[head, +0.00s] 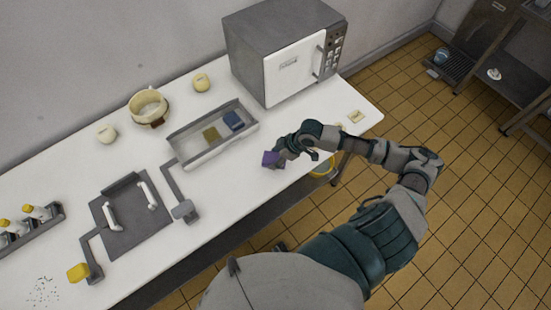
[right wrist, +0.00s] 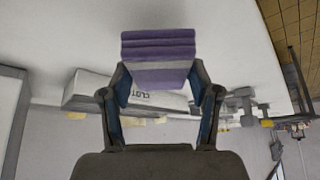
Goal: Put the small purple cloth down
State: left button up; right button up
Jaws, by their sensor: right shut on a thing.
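The small purple cloth (head: 270,159) is a folded bundle at the fingertips of my right gripper (head: 281,153), over the white counter (head: 232,186) near its front edge. I cannot tell whether the cloth touches the counter. My left gripper is not in view.
A grey tray (head: 188,160) with a blue and an olive item stands left of the cloth. A cream pot (head: 148,104) and two small round jars are at the back. Counter around the cloth is clear.

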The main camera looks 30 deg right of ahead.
aim_at(274, 159)
jog(key=shift+w+d+f, duration=0.1)
jog(key=shift+w+d, duration=0.15)
jog(key=shift+w, duration=0.35)
jog(key=f, duration=0.3)
jog(key=shift+a, duration=0.2)
jog(key=shift+f, duration=0.15)
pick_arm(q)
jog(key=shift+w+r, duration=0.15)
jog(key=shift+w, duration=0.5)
pick_arm(e)
jog(key=shift+d, duration=0.1)
